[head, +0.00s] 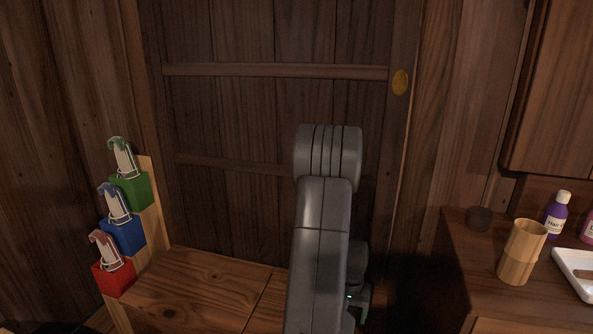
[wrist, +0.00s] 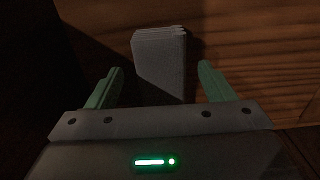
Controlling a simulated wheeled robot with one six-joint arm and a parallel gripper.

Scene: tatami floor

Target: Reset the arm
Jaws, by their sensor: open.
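My arm rises in the middle of the head view and folds back down. My gripper (head: 358,306) shows only partly there, low and behind the arm, with a small green light. In the wrist view my gripper (wrist: 160,88) is open, its two green fingers wide apart. A pale grey block-like shape (wrist: 158,55) shows beyond and between the fingers; I cannot tell what it is. Nothing is seen held between the fingers.
A wooden surface (head: 205,290) lies left of my arm. Green (head: 130,190), blue (head: 123,235) and red (head: 114,278) holders stand at its left. A cabinet top (head: 470,262) at right bears a bamboo cup (head: 521,252), a purple bottle (head: 557,216) and a white tray (head: 577,272). A wooden door (head: 245,115) stands behind.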

